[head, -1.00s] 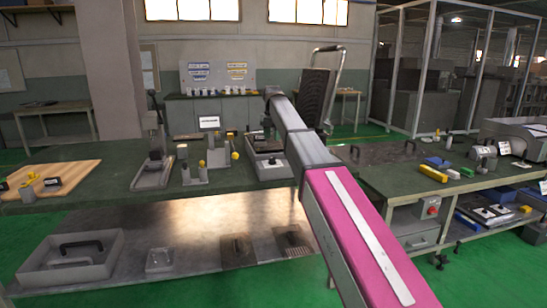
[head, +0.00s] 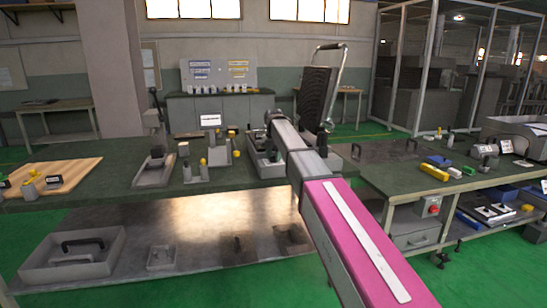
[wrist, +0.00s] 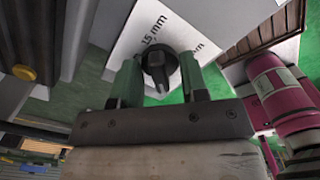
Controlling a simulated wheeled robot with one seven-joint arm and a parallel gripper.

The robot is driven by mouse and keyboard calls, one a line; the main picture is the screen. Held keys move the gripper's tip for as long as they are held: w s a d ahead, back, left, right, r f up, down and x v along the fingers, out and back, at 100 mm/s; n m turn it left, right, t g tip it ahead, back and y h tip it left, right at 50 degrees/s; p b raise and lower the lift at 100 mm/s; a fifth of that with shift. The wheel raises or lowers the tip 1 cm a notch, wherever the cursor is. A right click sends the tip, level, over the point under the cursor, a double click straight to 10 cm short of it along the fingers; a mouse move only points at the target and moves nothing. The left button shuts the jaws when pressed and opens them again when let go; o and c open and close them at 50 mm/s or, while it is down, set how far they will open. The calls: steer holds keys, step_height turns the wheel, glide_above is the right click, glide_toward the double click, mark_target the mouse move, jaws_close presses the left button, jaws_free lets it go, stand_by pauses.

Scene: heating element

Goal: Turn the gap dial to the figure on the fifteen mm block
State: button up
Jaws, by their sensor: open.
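In the wrist view, a black dial knob (wrist: 158,70) with a pointed end stands on a white plate (wrist: 180,22). The plate carries the printed figure "15 mm" and a second, partly hidden "mm" figure. The fingers of my gripper (wrist: 159,62) stand apart, one on each side of the knob. I cannot tell whether they touch it. In the head view, my gripper is at the grey unit (head: 264,168) on the bench, mostly hidden behind my arm. I cannot make out which block is the fifteen mm one.
On the green bench (head: 120,207), several grey fixtures with yellow-topped parts stand left of the grey unit. A wooden board (head: 70,172) with small blocks lies at the far left. A grey tray (head: 110,262) sits on the lower shelf. A yellow block (head: 434,172) is on the right bench.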

jaws_close()
